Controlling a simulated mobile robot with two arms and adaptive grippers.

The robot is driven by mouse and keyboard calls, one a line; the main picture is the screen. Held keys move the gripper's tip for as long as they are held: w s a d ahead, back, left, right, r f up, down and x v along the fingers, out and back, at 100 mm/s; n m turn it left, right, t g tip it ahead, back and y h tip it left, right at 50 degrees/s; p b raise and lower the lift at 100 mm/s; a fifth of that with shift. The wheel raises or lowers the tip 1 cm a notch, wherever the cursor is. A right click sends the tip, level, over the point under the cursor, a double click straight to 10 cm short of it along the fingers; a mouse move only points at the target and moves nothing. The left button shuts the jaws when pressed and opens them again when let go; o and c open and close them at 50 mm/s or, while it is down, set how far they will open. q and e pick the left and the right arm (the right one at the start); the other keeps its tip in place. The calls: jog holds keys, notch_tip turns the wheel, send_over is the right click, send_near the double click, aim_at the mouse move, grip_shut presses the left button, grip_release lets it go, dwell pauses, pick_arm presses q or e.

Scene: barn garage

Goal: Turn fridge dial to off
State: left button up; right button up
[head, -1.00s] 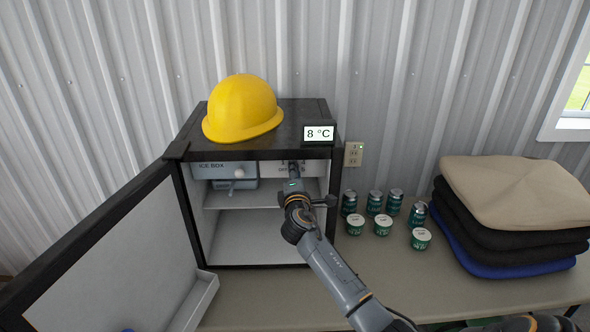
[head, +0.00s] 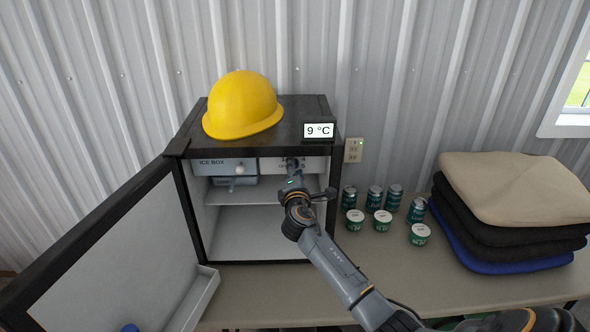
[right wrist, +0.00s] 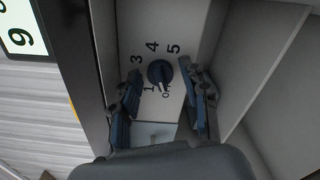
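The fridge (head: 255,203) stands on the bench with its door (head: 110,250) swung open to the left. Its dial (right wrist: 160,73) is a dark round knob on a pale panel marked 1, 3, 4, 5 and OFF. The knob's white mark points down toward the OFF label, at its lower right. My right gripper (right wrist: 160,108) is open, with one finger on each side of the dial and gaps visible between. In the head view my right gripper (head: 291,166) hides most of the dial. My left gripper is not seen.
A temperature display (head: 319,131) on the fridge reads 9 °C, beside a yellow hard hat (head: 242,105). The ice box (head: 226,168) is left of the dial. Several cans (head: 375,198) and folded cloths (head: 510,190) sit on the bench (head: 400,280) to the right.

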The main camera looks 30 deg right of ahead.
jog(key=shift+s, duration=0.1)
jog(key=v, duration=1.1)
jog(key=shift+s+a, duration=0.2)
jog(key=shift+s, duration=0.15)
